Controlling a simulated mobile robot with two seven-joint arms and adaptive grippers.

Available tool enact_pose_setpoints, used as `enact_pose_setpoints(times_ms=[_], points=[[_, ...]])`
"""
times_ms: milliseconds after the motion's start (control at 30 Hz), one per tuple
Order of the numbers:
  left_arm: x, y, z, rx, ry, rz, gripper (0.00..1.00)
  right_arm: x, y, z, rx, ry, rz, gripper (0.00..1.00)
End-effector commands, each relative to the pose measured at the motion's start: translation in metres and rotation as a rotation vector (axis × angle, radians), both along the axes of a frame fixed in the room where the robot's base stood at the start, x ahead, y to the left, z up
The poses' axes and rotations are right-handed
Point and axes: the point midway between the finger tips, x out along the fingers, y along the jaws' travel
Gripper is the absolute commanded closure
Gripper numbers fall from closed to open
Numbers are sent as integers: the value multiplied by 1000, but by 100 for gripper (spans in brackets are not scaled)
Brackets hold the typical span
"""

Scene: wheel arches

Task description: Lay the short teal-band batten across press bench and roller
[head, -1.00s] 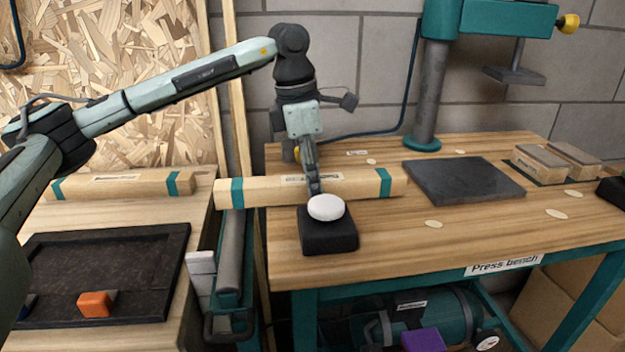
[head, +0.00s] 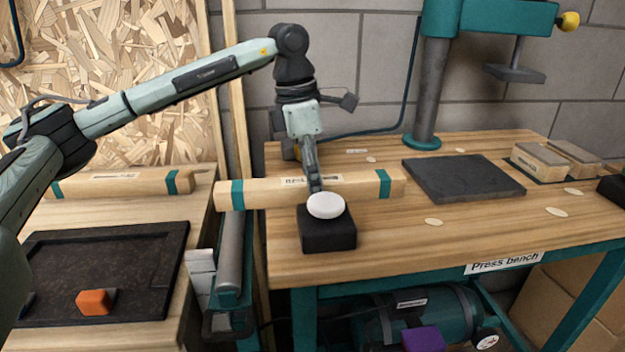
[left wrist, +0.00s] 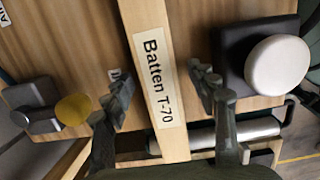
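The batten (head: 259,193) with teal bands near both ends lies on the left part of the press bench (head: 388,235). Its left end sticks out past the bench edge, over the grey roller (head: 232,255). I cannot tell if it touches the roller. The left wrist view shows its label, "Batten T-70" (left wrist: 160,82), and the batten crossing above the roller (left wrist: 242,131). My left gripper (left wrist: 163,86) is around the batten, one finger each side, with gaps visible on both sides. It also shows in the head view (head: 316,186). My right gripper is out of view.
A black block with a white round top (head: 326,206) stands just in front of the batten. A dark plate (head: 462,179) and the press column (head: 430,95) are behind to the right. Another teal-banded batten (head: 128,186) and a black tray (head: 130,245) are on the left table.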

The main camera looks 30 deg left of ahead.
Motion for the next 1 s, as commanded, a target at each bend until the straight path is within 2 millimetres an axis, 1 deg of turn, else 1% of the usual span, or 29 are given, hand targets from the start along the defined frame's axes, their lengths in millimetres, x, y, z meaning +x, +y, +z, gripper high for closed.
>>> enact_pose_setpoints(times_ms=[167,267,367,600,700,833,1000], points=[[0,0,0,0,1,0,42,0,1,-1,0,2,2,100],[0,1,7,-1,0,1,42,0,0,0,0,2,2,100],[-1,3,23,-1,-3,1,42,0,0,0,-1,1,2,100],[-6,9,75,-1,-3,0,42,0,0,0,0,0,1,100],[-8,10,93,-2,-3,0,42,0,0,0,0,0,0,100],[-10,13,109,0,-1,0,42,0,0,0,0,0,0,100],[-11,14,119,-1,-1,0,42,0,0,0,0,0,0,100]])
